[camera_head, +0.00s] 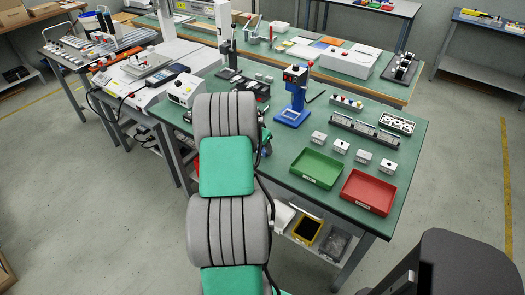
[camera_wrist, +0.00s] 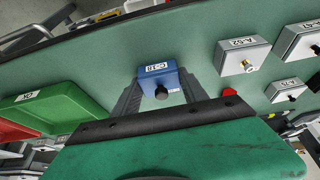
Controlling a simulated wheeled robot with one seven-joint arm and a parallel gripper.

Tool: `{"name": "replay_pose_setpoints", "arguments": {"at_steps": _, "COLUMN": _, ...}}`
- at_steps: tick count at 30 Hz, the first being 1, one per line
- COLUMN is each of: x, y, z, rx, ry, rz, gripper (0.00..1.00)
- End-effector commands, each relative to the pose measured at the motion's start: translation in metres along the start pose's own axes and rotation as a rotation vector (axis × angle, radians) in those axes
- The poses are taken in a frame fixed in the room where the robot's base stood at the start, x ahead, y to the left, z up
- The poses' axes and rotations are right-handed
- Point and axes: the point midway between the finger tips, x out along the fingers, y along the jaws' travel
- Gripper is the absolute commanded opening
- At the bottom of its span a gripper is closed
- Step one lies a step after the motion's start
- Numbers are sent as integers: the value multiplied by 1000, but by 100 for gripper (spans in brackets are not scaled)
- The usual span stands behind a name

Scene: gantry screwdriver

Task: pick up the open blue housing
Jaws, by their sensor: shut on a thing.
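A blue housing (camera_wrist: 156,72) labelled C-18 shows in the wrist view, with a dark round part on its near face. My gripper (camera_wrist: 159,90) is shut on it, with one grey finger on its left side and one on its right. I cannot tell whether the housing touches the green bench top or hangs just above it. In the head view my arm hides the gripper and the housing.
A green tray (camera_head: 316,167) and a red tray (camera_head: 368,191) stand at the bench's front right. Several white housings (camera_head: 340,146) sit behind them. A blue press stand (camera_head: 293,108) stands behind my arm's right side. Green bench top is bare between these.

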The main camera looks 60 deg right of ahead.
Motion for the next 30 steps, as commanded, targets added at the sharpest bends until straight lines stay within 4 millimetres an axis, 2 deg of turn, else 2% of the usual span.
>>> {"name": "replay_pose_setpoints", "arguments": {"at_steps": 2, "x": 0, "y": 0, "z": 0, "rx": 0, "ry": 0, "rz": 0, "gripper": 28}}
{"name": "replay_pose_setpoints", "arguments": {"at_steps": 10, "x": 0, "y": 0, "z": 0, "rx": 0, "ry": 0, "rz": 0, "gripper": 6}}
{"name": "replay_pose_setpoints", "arguments": {"at_steps": 20, "x": -8, "y": 0, "z": -4, "rx": 1, "ry": 2, "rz": -1, "gripper": 6}}
{"name": "replay_pose_setpoints", "arguments": {"at_steps": 26, "x": -28, "y": 0, "z": -12, "rx": 0, "ry": 3, "rz": -2, "gripper": 6}}
{"name": "replay_pose_setpoints", "arguments": {"at_steps": 30, "x": -50, "y": -6, "z": -6, "rx": -2, "ry": 2, "rz": -3, "gripper": 6}}
